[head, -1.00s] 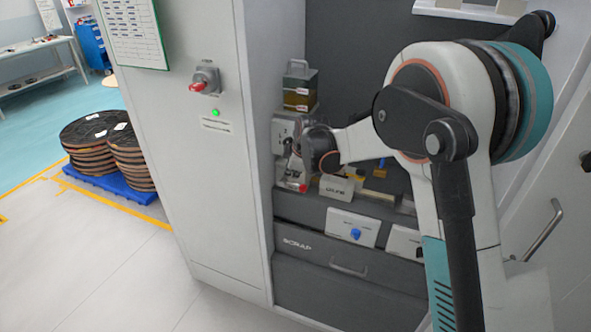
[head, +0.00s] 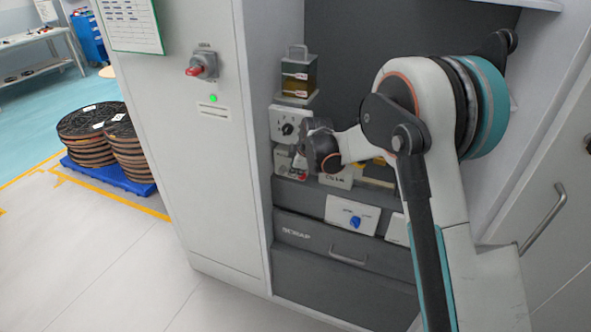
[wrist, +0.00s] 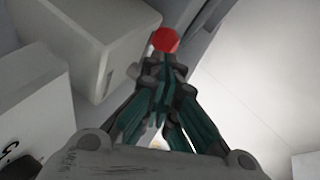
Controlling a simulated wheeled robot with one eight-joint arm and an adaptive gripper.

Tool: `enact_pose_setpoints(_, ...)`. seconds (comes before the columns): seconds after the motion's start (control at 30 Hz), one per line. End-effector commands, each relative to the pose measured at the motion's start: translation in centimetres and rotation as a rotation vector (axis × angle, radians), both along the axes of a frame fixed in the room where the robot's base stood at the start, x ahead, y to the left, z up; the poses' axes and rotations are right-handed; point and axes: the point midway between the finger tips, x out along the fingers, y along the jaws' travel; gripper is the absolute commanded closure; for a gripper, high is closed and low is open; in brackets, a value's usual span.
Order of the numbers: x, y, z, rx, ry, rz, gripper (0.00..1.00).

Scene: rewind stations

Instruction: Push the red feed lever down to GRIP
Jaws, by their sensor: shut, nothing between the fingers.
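The red feed lever's round knob (wrist: 165,40) shows in the wrist view, just beyond my fingertips. My gripper (wrist: 160,72) is shut and empty, its fingers together right below the knob in the picture. I cannot tell whether they touch it. In the head view a small red spot (head: 303,174) low in the machine bay looks like the same knob, beside my wrist. My wrist hides most of the fingers there. The lever's arm and any GRIP marking are not readable.
A white box with a black dial (head: 289,127) stands left of my wrist. A pale block (wrist: 105,40) lies close left of my fingers. Below are a panel with a blue knob (head: 354,221) and the SCRAP drawer (head: 325,240). A red switch (head: 196,70) is on the cabinet.

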Motion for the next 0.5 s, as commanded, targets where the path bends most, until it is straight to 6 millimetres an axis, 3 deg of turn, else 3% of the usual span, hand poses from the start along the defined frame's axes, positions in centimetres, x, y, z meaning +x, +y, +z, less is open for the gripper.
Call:
enact_pose_setpoints(0.13,0.07,-0.8,-1.5,0.0,0.0,-0.001,1.0)
enact_pose_setpoints(0.5,-0.03,-0.64,-1.08,0.0,0.0,-0.001,1.0)
